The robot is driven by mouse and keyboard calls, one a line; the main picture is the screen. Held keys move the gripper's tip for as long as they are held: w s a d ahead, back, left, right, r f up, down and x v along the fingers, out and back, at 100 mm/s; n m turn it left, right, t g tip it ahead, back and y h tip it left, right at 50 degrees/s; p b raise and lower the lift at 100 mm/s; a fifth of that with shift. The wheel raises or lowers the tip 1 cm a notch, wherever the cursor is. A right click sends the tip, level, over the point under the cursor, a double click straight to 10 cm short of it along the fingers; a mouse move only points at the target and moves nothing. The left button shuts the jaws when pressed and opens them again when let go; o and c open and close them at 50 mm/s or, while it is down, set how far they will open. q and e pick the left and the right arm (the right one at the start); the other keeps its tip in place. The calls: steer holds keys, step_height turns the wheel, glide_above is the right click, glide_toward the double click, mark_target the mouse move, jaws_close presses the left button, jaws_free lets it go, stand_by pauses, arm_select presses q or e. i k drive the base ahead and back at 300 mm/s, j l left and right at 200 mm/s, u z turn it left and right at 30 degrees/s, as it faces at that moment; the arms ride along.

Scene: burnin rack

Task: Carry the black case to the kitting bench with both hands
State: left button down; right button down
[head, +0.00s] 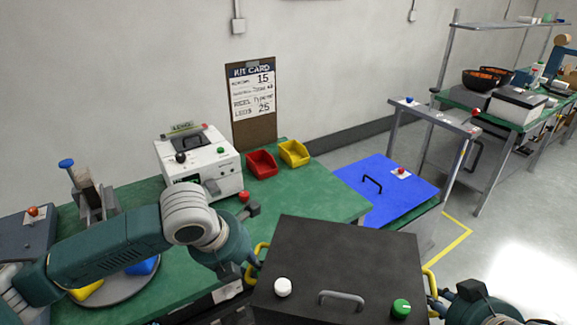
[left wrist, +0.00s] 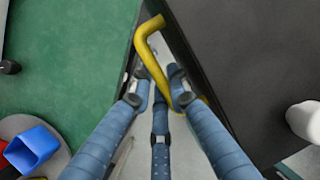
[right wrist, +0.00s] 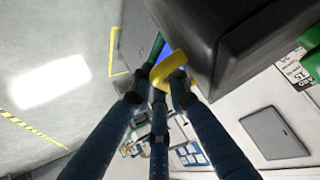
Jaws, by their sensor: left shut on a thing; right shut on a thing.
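The black case (head: 340,255) is held level low in the head view, with a white knob, a green knob and a grey handle on its lid. My left gripper (head: 254,268) is shut on the yellow handle on its left side; this handle (left wrist: 150,48) shows between the fingers in the left wrist view. My right gripper (head: 436,296) is shut on the right yellow handle, also seen in the right wrist view (right wrist: 168,70). A green-topped bench (head: 320,196) with a kit card (head: 252,90) behind it lies left of and beyond the case. The case hides part of its front edge.
A white tester (head: 198,165), a red bin (head: 262,164) and a yellow bin (head: 294,153) stand at the bench's back. A round turntable (head: 125,286) is at left. A blue panel (head: 385,187) lies right of the bench. Green near the case is clear.

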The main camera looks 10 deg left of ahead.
mark_target(323, 204)
steer(key=i+j, duration=0.15)
steer(key=i, duration=0.25)
steer(key=i+j, duration=0.1)
steer(key=i, duration=0.35)
steer(key=i+j, duration=0.15)
steer(key=i, duration=0.25)
